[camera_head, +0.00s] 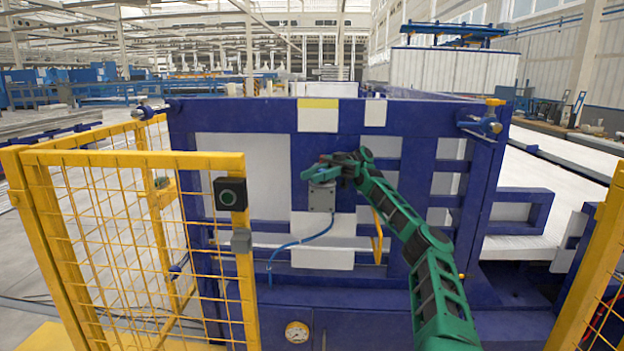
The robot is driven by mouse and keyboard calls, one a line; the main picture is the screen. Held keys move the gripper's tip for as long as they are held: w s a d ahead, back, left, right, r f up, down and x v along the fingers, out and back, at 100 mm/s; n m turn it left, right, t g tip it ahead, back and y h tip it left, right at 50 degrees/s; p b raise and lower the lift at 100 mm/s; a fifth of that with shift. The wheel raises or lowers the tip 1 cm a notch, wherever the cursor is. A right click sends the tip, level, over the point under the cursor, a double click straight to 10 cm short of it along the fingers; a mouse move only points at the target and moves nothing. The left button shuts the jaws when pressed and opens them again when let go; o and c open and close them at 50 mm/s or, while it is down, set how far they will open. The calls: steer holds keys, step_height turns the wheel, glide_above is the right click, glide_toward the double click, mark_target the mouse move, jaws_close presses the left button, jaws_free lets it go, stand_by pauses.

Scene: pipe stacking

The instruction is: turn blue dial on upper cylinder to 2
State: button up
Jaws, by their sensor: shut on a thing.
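My green arm reaches in from the lower right, and my gripper (318,172) is at the middle of the blue machine frame (350,115). It is shut at the top of a small grey unit (321,197) with a blue hose, where the blue dial appears to be. The fingers hide the dial, and I cannot read its marks or setting. A small red spot shows by the fingers.
A yellow mesh gate (130,160) with a black button box (231,194) stands at the left. A yellow post (598,255) stands at the right. A round gauge (297,332) is low on the frame. A blue hose (300,243) hangs below the grey unit.

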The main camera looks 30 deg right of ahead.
steer(key=shift+f+g, duration=0.1)
steer(key=shift+g, duration=0.2)
steer(key=o, duration=1)
steer(key=shift+o, duration=0.2)
steer(key=shift+r, duration=0.6)
step_height(320, 180, up, 3)
steer(key=shift+w+r, duration=0.1)
steer(key=s+a+r, duration=0.3)
steer(key=a+r, duration=0.3)
steer(key=a, duration=0.5)
steer(key=shift+s+r, duration=0.25)
steer(key=shift+r, duration=0.05)
steer(key=shift+a, duration=0.1)
